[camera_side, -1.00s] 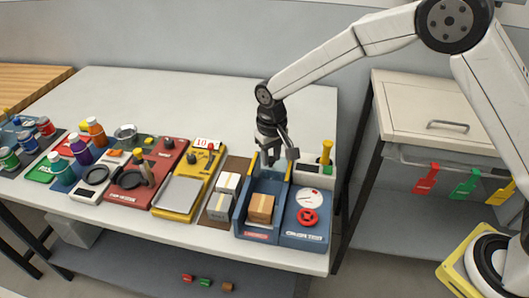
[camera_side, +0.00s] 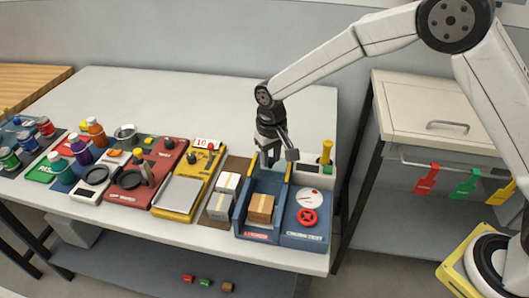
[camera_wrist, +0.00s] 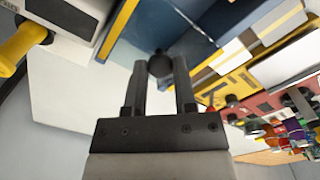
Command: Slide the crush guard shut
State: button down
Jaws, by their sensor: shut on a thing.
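The blue crush station (camera_side: 262,236) stands at the right front of the table. Its left bay has yellow-edged walls and holds a brown cardboard box (camera_side: 261,207). My gripper (camera_side: 274,160) is low over the back of this bay, behind the box. In the wrist view my gripper (camera_wrist: 159,75) is shut on a dark round knob (camera_wrist: 159,65), which sits between the two fingers. The knob appears to be the guard's handle, but my fingers hide its mount. The guard panel itself is hard to make out in the side view.
Right of the bay are a white dial (camera_side: 311,197) and a red handwheel (camera_side: 307,218). A white unit with a yellow-topped post (camera_side: 326,152) stands behind them. White cartons (camera_side: 224,194) and a yellow scale (camera_side: 180,195) stand to the left. The table behind is clear.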

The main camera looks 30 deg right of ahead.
jog(key=s+a, duration=0.7)
jog(key=shift+s+a, duration=0.1)
jog(key=shift+a, duration=0.1)
jog(key=c, duration=0.5)
grip_release()
jog(key=shift+o, duration=0.4)
jog(key=shift+r, duration=0.1)
notch_tip(320, 180, up, 8)
